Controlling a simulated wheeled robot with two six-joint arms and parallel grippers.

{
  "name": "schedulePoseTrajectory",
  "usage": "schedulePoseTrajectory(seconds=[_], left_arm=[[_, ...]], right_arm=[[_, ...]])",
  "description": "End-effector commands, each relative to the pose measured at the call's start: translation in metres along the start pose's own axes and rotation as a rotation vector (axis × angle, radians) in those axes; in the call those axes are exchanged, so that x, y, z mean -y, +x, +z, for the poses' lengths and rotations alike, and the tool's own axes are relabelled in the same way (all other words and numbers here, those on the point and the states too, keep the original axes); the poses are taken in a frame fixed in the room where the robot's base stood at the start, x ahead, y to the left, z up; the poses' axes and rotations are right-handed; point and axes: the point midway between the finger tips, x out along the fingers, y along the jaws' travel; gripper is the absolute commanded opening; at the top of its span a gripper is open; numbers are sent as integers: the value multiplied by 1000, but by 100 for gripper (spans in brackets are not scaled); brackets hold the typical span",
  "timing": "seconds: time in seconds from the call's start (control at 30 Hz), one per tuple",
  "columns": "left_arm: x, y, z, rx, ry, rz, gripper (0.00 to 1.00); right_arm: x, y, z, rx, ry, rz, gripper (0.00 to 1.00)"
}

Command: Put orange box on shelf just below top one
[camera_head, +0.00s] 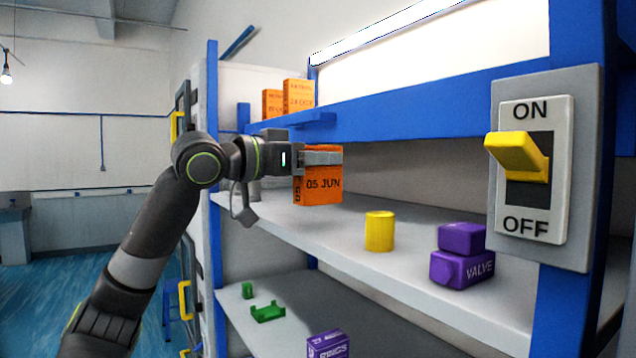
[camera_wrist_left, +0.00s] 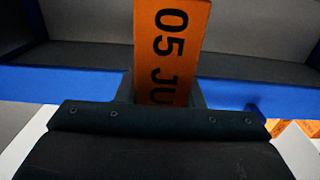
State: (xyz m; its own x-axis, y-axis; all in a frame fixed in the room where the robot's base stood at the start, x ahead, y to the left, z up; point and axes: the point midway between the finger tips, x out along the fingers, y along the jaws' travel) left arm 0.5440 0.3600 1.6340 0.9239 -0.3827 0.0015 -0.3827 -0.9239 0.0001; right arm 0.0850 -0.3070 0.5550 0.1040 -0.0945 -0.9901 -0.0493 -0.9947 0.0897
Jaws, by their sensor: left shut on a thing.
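The orange box (camera_head: 322,188) with "05 JUN" on it is held in my left gripper (camera_head: 322,156), which is shut on its upper part. In the head view the box is over the left part of the grey shelf (camera_head: 400,268) that bears the yellow cylinder. I cannot tell whether its bottom touches that shelf. In the left wrist view the box (camera_wrist_left: 172,50) stands out from between the fingers, its print turned sideways. My right gripper is not in view.
A yellow cylinder (camera_head: 380,231) and purple boxes (camera_head: 462,268) stand on the same shelf to the right. More orange boxes (camera_head: 299,94) are above at the back left. Green parts (camera_head: 268,312) and a purple box (camera_head: 328,344) are on the shelf below. A large switch (camera_head: 530,165) is on the right post.

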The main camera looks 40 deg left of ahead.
Motion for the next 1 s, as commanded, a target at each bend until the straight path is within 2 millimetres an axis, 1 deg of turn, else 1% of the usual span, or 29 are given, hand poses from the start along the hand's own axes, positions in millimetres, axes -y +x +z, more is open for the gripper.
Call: schedulePoseTrajectory(seconds=[0.2,0.3,0.63,0.77,0.8,0.93,1.0], left_arm=[[1,0,27,5,1,-3,8],[0,0,34,4,1,-1,8],[0,0,36,1,-1,1,8],[0,0,41,1,0,0,8],[0,0,39,2,-1,0,40],[0,0,39,2,0,0,56],[0,0,39,2,0,0,56]], right_arm=[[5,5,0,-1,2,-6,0],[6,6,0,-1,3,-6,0],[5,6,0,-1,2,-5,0],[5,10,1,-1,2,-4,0],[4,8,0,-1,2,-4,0],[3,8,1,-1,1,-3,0],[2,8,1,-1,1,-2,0]])
